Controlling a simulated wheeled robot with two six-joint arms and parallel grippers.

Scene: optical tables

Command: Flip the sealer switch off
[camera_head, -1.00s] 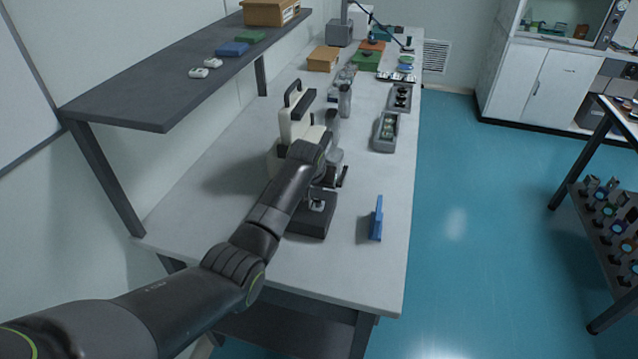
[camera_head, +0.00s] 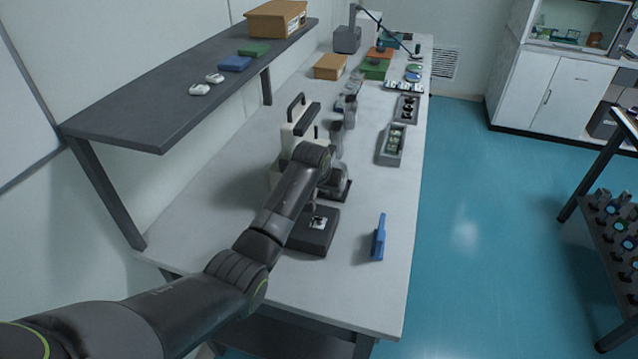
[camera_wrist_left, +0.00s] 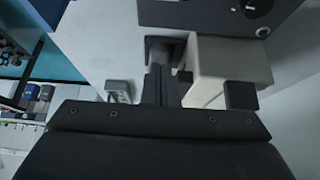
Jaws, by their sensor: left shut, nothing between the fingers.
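The cream and black machine (camera_head: 290,142) with a black handle on top, which looks like the sealer, stands on the bench. In the left wrist view, its cream body (camera_wrist_left: 232,58) is right beside my fingers, with a dark panel (camera_wrist_left: 195,14) bearing a round dial above. I cannot make out the switch or its position. My left gripper (camera_wrist_left: 161,84) is shut and empty. It is close to the machine; I cannot tell whether it touches. In the head view, my wrist hides part of the machine's front and most of the gripper. My right gripper is out of view.
A dark block (camera_head: 312,238) with a small metal part on top is on the near side. A blue upright piece (camera_head: 379,238) stands to its right. Grey trays (camera_head: 391,146) and bottles lie farther back. A dark shelf (camera_head: 150,130) overhangs the left. The near right bench corner is clear.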

